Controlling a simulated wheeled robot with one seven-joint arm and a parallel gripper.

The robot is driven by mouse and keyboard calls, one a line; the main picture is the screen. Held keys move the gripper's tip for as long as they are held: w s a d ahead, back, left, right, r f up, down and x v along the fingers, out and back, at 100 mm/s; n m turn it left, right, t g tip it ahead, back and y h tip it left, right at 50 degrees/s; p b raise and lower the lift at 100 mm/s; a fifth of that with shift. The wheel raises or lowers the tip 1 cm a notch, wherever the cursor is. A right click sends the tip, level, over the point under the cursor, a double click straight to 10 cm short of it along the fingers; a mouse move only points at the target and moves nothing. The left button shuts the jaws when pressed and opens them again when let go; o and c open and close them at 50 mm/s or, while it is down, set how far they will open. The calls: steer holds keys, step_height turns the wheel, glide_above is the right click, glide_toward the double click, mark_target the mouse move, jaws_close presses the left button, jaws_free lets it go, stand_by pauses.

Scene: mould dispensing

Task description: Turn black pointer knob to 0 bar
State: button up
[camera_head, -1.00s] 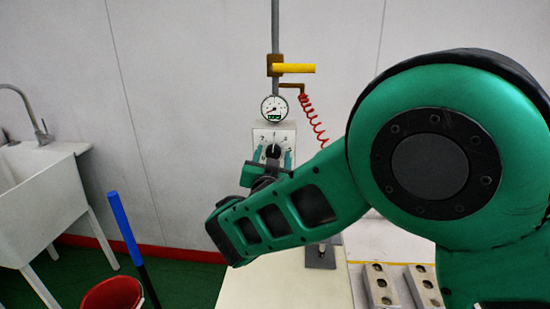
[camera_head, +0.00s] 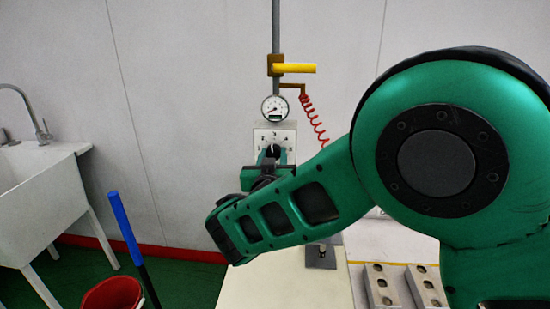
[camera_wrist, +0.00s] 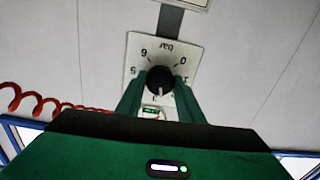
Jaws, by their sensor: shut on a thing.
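The black pointer knob (camera_wrist: 160,78) sits in the middle of a pale dial plate in the wrist view. The plate appears upside down there, with "bar" at the top, 0 at upper right and 6 at upper left. A light pointer mark on the knob faces down in that view, away from the 0. My gripper (camera_wrist: 160,88) is shut on the knob, one green finger on each side. In the head view the knob (camera_head: 273,149) shows small on the control panel (camera_head: 284,134), partly covered by my gripper (camera_head: 273,157).
A round gauge (camera_head: 275,108) is above the panel, with a yellow-handled valve (camera_head: 293,68) over it. A red coiled hose (camera_head: 312,118) hangs to the right. A sink (camera_head: 40,200), a red bucket (camera_head: 112,294) and a blue-handled stick (camera_head: 126,230) are at left.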

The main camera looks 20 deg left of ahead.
steer(key=n, duration=1.3)
steer(key=shift+a, duration=0.15)
steer(key=n, duration=0.5)
steer(key=shift+s+f+n+h, duration=0.1)
steer(key=shift+f+n+h, duration=0.05)
steer(key=shift+n+h, duration=0.2)
steer(key=n, duration=0.5)
steer(key=shift+a+f, duration=0.1)
steer(key=o, duration=1.1)
steer(key=shift+c, duration=0.2)
steer(key=v, duration=1)
steer(key=shift+s, duration=0.35)
